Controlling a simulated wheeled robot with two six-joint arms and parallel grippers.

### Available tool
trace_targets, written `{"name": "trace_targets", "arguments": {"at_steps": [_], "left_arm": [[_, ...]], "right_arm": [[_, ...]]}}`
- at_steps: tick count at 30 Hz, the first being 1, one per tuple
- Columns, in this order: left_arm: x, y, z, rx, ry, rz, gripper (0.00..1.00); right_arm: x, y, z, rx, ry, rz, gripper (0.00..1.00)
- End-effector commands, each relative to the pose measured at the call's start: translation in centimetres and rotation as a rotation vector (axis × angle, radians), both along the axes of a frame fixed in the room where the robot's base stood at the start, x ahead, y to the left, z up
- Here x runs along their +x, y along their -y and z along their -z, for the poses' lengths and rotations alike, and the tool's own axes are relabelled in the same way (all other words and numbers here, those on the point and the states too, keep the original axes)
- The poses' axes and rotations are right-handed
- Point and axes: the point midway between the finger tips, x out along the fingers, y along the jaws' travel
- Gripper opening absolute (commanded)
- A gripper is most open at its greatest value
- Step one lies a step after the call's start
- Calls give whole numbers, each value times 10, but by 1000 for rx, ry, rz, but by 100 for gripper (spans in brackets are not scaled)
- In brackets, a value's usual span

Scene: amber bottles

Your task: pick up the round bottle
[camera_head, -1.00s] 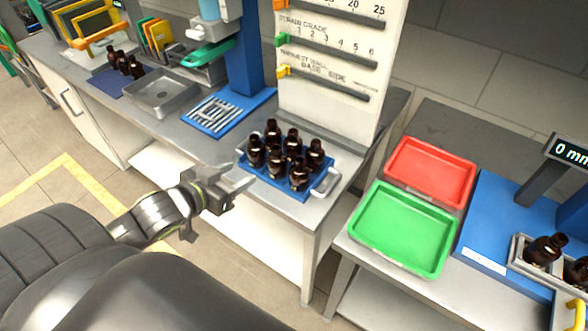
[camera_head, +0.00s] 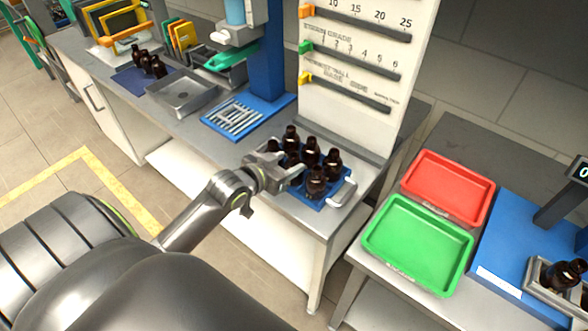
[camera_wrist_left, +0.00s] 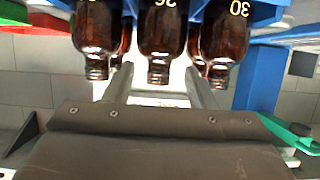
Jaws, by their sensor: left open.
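Several dark amber bottles (camera_head: 311,152) stand upright in a blue rack (camera_head: 337,197) with a pale handle, near the front edge of the grey bench. I cannot tell which one is the round bottle. My left gripper (camera_head: 287,168) is open at the rack's left side, close to the bottles, and partly hides them. In the left wrist view the bottles hang upside down in the picture. My right gripper is not in view.
A red tray (camera_head: 447,186) and a green tray (camera_head: 416,246) lie on the right bench. More bottles (camera_head: 557,271) stand in a holder at far right. A tall gauge board (camera_head: 362,60) rises behind the rack. A metal tray (camera_head: 183,94) and a blue slotted plate (camera_head: 233,117) lie to the left.

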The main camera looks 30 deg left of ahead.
Motion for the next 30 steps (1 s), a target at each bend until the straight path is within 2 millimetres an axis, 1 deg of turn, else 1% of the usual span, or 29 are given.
{"name": "trace_targets", "arguments": {"at_steps": [7, 12, 16, 22, 23, 30], "left_arm": [[29, 3, 1, -3, 0, -1, 50], [44, 4, 10, -1, 0, -2, 50], [48, 5, 13, 0, -1, -1, 50], [49, 5, 13, -1, 0, -1, 50], [49, 5, 13, 0, 0, -1, 49], [48, 4, 13, -1, 0, -1, 18]], "right_arm": [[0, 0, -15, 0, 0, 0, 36], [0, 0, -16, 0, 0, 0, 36], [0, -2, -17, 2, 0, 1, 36], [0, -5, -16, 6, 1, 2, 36], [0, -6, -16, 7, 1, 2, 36], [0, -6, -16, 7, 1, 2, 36]]}}
